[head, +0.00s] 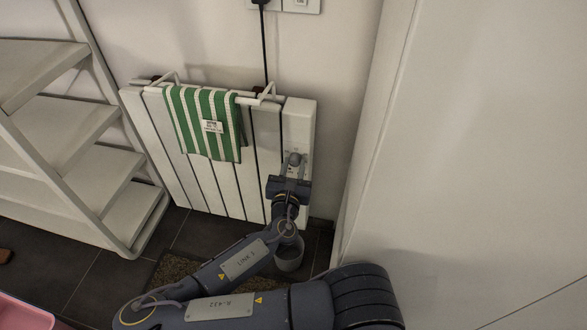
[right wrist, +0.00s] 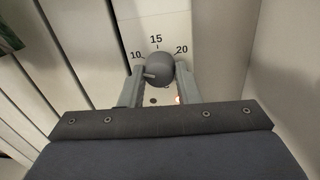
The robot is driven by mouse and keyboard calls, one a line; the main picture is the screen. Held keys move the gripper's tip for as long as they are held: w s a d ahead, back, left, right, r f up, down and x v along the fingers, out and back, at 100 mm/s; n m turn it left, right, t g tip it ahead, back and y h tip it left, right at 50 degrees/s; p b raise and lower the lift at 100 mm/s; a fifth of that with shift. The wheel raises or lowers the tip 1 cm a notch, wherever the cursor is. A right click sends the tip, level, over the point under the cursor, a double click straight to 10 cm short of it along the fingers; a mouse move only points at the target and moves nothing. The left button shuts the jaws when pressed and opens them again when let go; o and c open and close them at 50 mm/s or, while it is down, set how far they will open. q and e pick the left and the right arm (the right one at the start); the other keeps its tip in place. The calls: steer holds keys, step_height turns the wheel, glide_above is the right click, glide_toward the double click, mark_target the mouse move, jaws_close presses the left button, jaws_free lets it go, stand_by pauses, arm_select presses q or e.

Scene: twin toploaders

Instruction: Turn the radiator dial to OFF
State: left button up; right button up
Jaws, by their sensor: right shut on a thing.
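The white panel radiator (head: 300,120) stands against the wall. Its round grey dial (head: 294,158) is on the right-hand panel. In the right wrist view the dial (right wrist: 160,68) sits below the printed numbers 10, 15 and 20, with a pale mark on its left part. No OFF label can be made out, and the area under the dial is partly hidden by my gripper. My right gripper (head: 291,174) is shut on the dial, with one finger on each side, as the right wrist view also shows (right wrist: 160,82). My left gripper is not in view.
A green-and-white striped towel (head: 205,125) hangs on a white rail over the radiator. A black cord (head: 264,45) runs down from the wall socket. White shelves (head: 85,120) stand left, a tall pale panel (head: 470,150) right. A grey container (head: 290,256) is on the floor below my arm.

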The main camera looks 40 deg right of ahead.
steer(key=n+b, duration=0.1)
steer(key=n, duration=0.1)
steer(key=shift+f+n, duration=0.2)
steer(key=shift+n, duration=0.2)
steer(key=n+b, duration=0.2)
steer(key=shift+n, duration=0.3)
steer(key=shift+r+n+g+b, duration=0.15)
steer(key=shift+n+g+b, duration=0.25)
steer(key=shift+n+b, duration=1.1)
steer(key=shift+n+p, duration=0.45)
steer(key=shift+n, duration=0.15)
steer(key=o, duration=1)
steer(key=shift+c, duration=0.2)
steer(key=shift+r, duration=0.1)
steer(key=shift+a, duration=0.1)
